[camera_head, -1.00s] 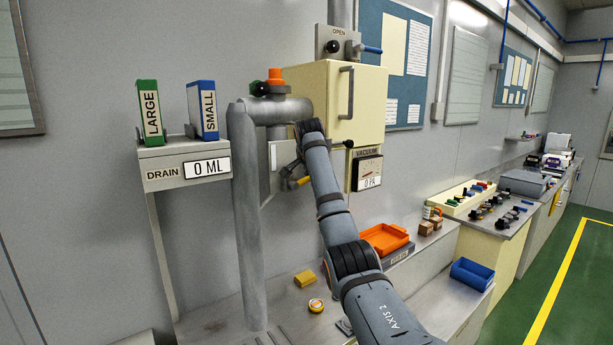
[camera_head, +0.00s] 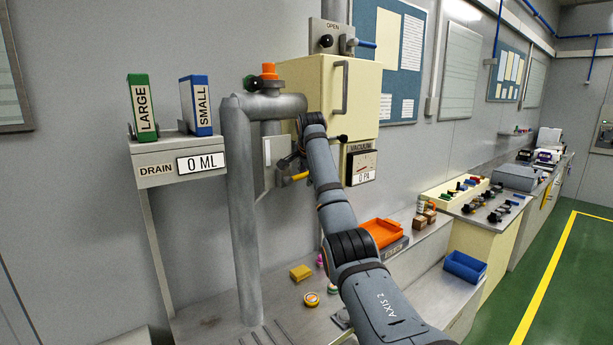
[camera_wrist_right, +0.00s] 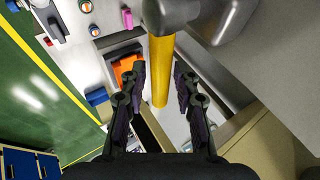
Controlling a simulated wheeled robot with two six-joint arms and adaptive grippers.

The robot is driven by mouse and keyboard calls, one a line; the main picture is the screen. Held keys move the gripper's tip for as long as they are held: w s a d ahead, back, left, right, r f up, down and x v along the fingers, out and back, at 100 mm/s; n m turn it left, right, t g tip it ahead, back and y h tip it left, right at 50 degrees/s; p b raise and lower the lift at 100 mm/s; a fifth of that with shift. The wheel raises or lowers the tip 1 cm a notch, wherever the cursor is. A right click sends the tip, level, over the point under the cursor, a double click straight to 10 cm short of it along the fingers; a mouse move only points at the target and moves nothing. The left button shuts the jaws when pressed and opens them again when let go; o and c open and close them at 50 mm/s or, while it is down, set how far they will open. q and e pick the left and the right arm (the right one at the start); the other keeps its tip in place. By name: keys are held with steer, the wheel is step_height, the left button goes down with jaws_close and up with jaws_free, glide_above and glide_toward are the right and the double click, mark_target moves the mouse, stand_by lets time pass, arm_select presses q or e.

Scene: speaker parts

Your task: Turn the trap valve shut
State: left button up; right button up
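A yellow lever (camera_head: 297,177), which looks like the trap valve's handle, sticks out below the cream cabinet, beside the thick grey pipe. No label on it can be read. In the right wrist view the yellow lever (camera_wrist_right: 159,75) hangs from a grey metal body (camera_wrist_right: 170,12) and lies between my two dark fingers. My right gripper (camera_wrist_right: 160,82) is open around it, with a gap visible on both sides. In the head view my right gripper (camera_head: 289,165) is partly hidden by its own arm. My left gripper is not in view.
A cream cabinet (camera_head: 312,92) with a vacuum gauge (camera_head: 362,165) reading 0 PA is close behind the arm. The grey pipe (camera_head: 241,210) stands left, next to the DRAIN stand (camera_head: 155,180) reading 0 ML. An orange tray (camera_head: 381,233) and small parts lie on the bench below.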

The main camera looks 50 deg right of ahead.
steer(key=shift+o, duration=0.2)
steer(key=v, duration=1.2)
